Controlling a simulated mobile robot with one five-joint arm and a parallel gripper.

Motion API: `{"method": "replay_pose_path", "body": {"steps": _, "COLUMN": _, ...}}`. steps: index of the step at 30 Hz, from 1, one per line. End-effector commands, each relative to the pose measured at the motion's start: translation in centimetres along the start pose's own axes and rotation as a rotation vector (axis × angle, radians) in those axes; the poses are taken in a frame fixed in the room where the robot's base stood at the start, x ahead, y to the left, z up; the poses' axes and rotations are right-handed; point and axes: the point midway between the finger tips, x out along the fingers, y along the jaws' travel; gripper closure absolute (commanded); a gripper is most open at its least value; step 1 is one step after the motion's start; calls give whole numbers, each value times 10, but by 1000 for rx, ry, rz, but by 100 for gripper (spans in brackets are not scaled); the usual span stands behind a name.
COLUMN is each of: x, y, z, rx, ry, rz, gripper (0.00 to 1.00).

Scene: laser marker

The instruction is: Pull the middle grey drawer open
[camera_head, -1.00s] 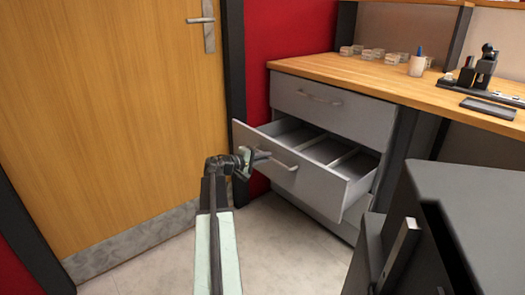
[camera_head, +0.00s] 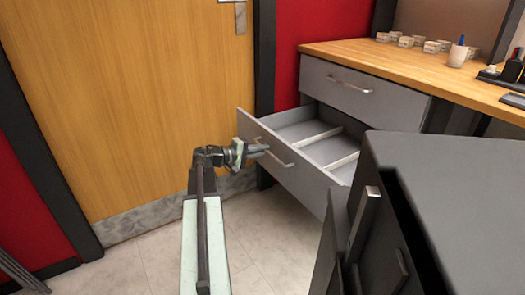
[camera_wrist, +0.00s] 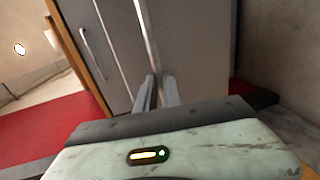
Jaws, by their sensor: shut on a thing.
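The middle grey drawer (camera_head: 283,168) of the grey cabinet stands pulled well out in the head view. Its inside shows, split by pale dividers. My gripper (camera_head: 262,149) is at the left part of the drawer's bar handle (camera_head: 283,160), shut on it. In the wrist view the two fingers of my gripper (camera_wrist: 158,92) reach to the handle (camera_wrist: 148,40), which runs up between them along the grey front. How the fingertips wrap the handle is hard to see there.
The top drawer (camera_head: 350,88) is shut. A dark cabinet or box (camera_head: 430,190) fills the right foreground and hides the drawer's right end. A wooden door (camera_head: 130,100) stands at left. Open tiled floor (camera_head: 250,240) lies in front of the drawer. Small items stand on the wooden worktop (camera_head: 400,62).

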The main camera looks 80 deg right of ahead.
Motion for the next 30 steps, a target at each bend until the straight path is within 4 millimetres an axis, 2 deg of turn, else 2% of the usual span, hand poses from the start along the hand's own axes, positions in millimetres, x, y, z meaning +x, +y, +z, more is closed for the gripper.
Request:
{"method": "replay_pose_path", "body": {"steps": 4, "x": 4, "y": 2, "z": -2, "rx": 1, "ry": 4, "rz": 2, "gripper": 100}}
{"method": "replay_pose_path", "body": {"steps": 5, "x": 4, "y": 2, "z": -2, "rx": 1, "ry": 3, "rz": 2, "gripper": 84}}
{"method": "replay_pose_path", "body": {"steps": 6, "x": 5, "y": 2, "z": -1, "rx": 1, "ry": 1, "rz": 2, "gripper": 73}}
{"method": "replay_pose_path", "body": {"steps": 7, "x": 6, "y": 2, "z": 0, "rx": 1, "ry": 0, "rz": 2, "gripper": 68}}
{"method": "replay_pose_path", "body": {"steps": 17, "x": 4, "y": 2, "z": 2, "rx": 2, "ry": -5, "rz": 1, "gripper": 68}}
{"method": "replay_pose_path", "body": {"steps": 20, "x": -10, "y": 3, "z": 2, "rx": 1, "ry": -3, "rz": 1, "gripper": 68}}
{"method": "replay_pose_path", "body": {"steps": 25, "x": -45, "y": 4, "z": 2, "rx": 2, "ry": -2, "rz": 1, "gripper": 68}}
{"method": "replay_pose_path", "body": {"steps": 30, "x": -67, "y": 3, "z": 1, "rx": 2, "ry": -4, "rz": 1, "gripper": 68}}
